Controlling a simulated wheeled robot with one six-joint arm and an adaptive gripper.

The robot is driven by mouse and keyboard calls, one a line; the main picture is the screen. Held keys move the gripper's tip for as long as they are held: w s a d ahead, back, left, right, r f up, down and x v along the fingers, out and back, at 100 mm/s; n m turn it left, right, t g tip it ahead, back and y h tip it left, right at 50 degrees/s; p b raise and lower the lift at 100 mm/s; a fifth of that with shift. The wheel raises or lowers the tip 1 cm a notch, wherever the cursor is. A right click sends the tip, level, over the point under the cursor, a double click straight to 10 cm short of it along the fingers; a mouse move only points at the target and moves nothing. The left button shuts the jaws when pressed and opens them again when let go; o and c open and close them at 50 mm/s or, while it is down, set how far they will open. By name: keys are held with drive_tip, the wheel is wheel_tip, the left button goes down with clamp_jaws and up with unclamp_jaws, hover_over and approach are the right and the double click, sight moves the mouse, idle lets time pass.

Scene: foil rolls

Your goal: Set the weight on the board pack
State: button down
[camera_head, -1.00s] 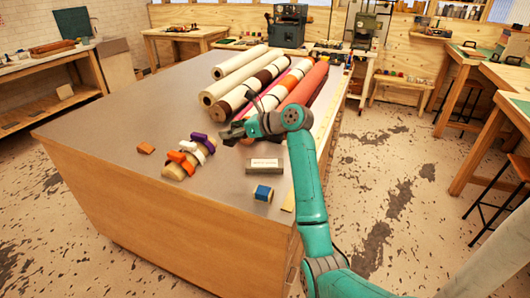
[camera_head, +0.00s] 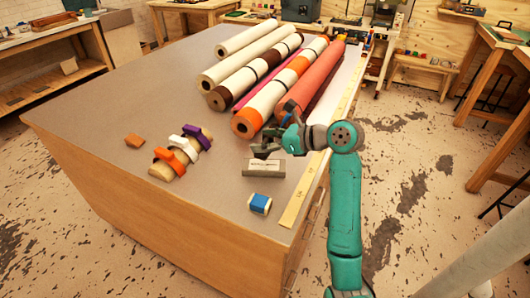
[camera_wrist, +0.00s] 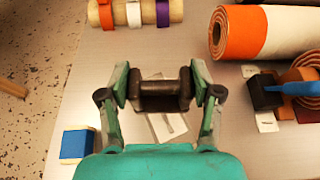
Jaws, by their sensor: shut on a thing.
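My gripper (camera_wrist: 165,92) is shut on a dark spool-shaped weight (camera_wrist: 165,90), held crosswise between the two fingers. In the head view my gripper (camera_head: 264,146) is just behind and above a grey block with a white label (camera_head: 264,168); the label is too small to read. In the wrist view a pale flat piece (camera_wrist: 168,126) shows under the weight, partly hidden by it. A pale block with a blue band (camera_head: 260,204) lies nearer the table's front edge; it also shows in the wrist view (camera_wrist: 77,145). I cannot tell which block is the board pack.
Several long rolls (camera_head: 250,65) lie on the table behind my gripper. A yellowish strip (camera_head: 293,208) runs along the right edge. The left tabletop is clear.

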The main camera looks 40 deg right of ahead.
drive_tip(key=shift+f, duration=2.15)
drive_tip(key=shift+f, duration=0.1)
drive_tip(key=shift+c, duration=1.1)
unclamp_jaws()
drive_tip(key=shift+s, duration=0.2)
drive_tip(key=v, duration=1.1)
drive_tip(key=shift+s+r, duration=0.25)
drive_tip(key=shift+r, duration=0.1)
drive_tip(key=shift+w, duration=0.1)
